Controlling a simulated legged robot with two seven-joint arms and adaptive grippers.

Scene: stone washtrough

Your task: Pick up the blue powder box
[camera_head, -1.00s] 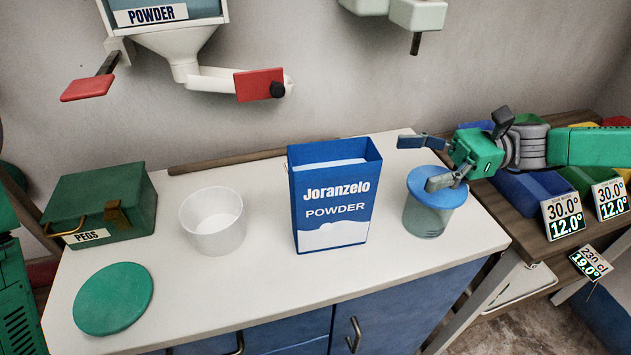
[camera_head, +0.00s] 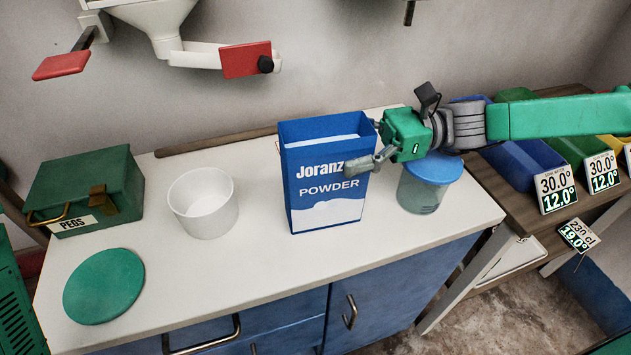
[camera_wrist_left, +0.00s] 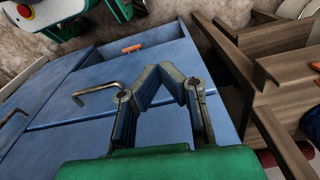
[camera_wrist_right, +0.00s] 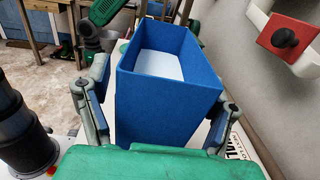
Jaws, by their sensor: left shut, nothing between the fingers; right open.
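The blue powder box (camera_head: 322,205), labelled Joranzelo Powder, stands upright and open-topped on the white counter. White powder shows inside it. My right gripper (camera_head: 366,143) is open at the box's upper right side, with one finger in front of its face and the other toward the back. In the right wrist view the box (camera_wrist_right: 165,95) stands between the two open fingers (camera_wrist_right: 155,120); contact cannot be told. My left gripper (camera_wrist_left: 166,75) is shut and empty in the left wrist view, in front of blue cabinet fronts, and is out of the head view.
A blue-lidded jar (camera_head: 420,197) stands close right of the box, below my right gripper. A white tub (camera_head: 203,210), green lid (camera_head: 103,286) and green pegs box (camera_head: 85,190) stand to the left. A dispenser with a red lever (camera_head: 246,60) hangs above.

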